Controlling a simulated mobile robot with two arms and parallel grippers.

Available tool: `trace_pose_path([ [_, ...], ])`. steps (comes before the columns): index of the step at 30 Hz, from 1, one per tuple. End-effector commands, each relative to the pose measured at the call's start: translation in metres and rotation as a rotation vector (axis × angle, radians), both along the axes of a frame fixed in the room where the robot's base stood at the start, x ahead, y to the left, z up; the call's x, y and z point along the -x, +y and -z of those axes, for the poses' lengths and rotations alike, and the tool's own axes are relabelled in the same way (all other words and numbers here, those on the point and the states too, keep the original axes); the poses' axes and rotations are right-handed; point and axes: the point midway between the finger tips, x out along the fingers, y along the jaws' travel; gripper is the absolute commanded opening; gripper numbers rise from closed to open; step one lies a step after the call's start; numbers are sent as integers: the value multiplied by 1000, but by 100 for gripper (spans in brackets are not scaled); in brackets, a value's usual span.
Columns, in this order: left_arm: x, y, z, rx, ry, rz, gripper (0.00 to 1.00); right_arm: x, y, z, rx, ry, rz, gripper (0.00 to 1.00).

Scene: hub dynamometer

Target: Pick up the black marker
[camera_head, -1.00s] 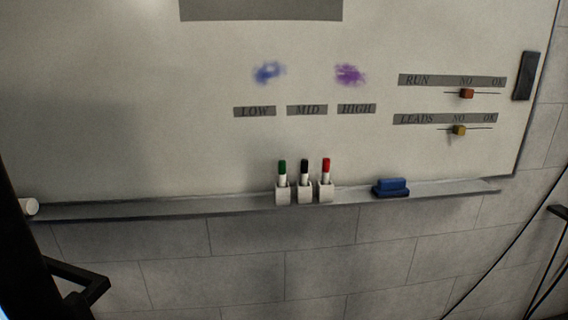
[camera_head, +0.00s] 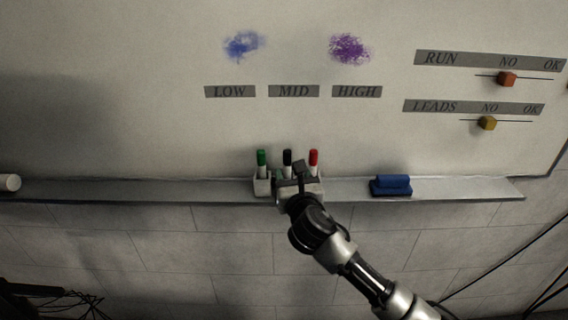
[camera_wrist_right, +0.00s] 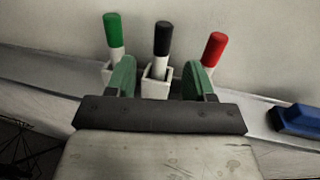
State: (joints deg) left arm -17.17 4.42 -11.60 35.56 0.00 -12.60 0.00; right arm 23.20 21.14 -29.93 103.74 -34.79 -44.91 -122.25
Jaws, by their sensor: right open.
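The black marker (camera_head: 287,158) stands upright in the middle white holder on the whiteboard ledge. It also shows in the right wrist view (camera_wrist_right: 162,40), cap up, in its white holder (camera_wrist_right: 155,86). My right gripper (camera_head: 292,174) is in front of the holders. In the right wrist view its two green fingers (camera_wrist_right: 163,78) are open, one on each side of the black marker and its holder, with nothing gripped. The finger tips appear lower than the black cap. My left gripper is not in view.
A green marker (camera_wrist_right: 113,31) stands left of the black one and a red marker (camera_wrist_right: 214,48) right, both close to the fingers. A blue eraser (camera_head: 390,184) lies farther right on the ledge (camera_head: 345,190).

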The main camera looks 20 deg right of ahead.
Motion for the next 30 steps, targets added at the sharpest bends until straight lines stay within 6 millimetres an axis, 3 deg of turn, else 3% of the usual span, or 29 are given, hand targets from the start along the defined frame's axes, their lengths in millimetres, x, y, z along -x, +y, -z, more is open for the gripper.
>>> trace_pose_path([
  [3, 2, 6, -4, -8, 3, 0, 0, -19, -2, -2, -3, 0, 1, 53],
  [8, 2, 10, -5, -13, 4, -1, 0, -31, -3, 0, -5, 1, -1, 53],
  [21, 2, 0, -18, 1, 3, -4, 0, -77, -10, -2, -6, 1, 1, 53],
  [30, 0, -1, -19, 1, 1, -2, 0, -84, -10, -1, -5, 1, -1, 53],
])
